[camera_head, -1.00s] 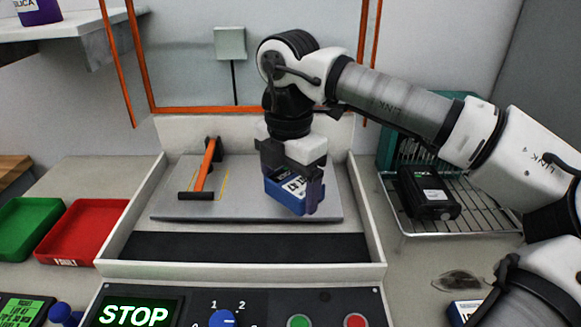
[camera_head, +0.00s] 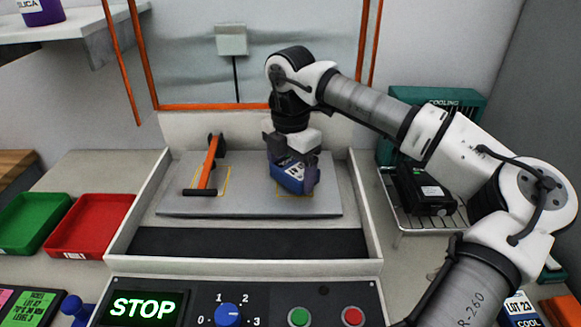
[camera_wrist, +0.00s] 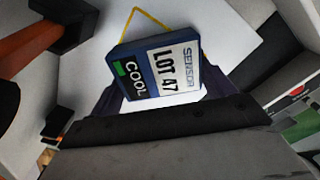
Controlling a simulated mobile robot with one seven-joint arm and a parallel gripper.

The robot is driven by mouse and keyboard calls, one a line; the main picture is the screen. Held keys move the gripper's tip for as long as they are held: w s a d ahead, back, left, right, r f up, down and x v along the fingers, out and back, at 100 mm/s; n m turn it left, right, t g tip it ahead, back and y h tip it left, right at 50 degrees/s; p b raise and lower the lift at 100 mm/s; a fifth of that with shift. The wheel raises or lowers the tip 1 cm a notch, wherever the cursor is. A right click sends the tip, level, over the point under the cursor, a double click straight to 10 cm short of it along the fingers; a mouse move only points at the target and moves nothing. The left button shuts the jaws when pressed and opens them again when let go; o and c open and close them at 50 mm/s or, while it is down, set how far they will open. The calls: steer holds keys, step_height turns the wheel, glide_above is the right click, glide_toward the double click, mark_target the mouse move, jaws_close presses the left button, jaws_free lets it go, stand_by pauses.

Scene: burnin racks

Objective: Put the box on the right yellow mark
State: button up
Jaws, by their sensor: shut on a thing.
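A blue box (camera_head: 290,177) with a white label is between the fingers of my gripper (camera_head: 292,172). In the wrist view the box (camera_wrist: 160,68) reads "LOT 47", "SENSOR" and "COOL", and it sits tilted in that picture. My gripper is shut on the box. The box is over the right yellow mark (camera_head: 281,195), whose outline shows at the box's lower edge and also in the wrist view (camera_wrist: 190,23). I cannot tell whether the box touches the grey plate (camera_head: 240,205). The left yellow mark (camera_head: 227,178) lies under an orange-handled clamp.
The orange-handled clamp (camera_head: 209,163) stands on the plate left of the box. Low white walls (camera_head: 362,215) enclose the plate. A wire rack (camera_head: 400,222) with a black device (camera_head: 425,190) is at right. Red (camera_head: 92,226) and green (camera_head: 33,222) trays lie left.

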mark_target(291, 168)
steer(key=shift+f+b, duration=0.25)
steer(key=shift+b, duration=0.05)
steer(key=o, duration=1)
steer(key=shift+r, duration=0.1)
step_height(291, 168, up, 12)
steer(key=shift+r, duration=0.2)
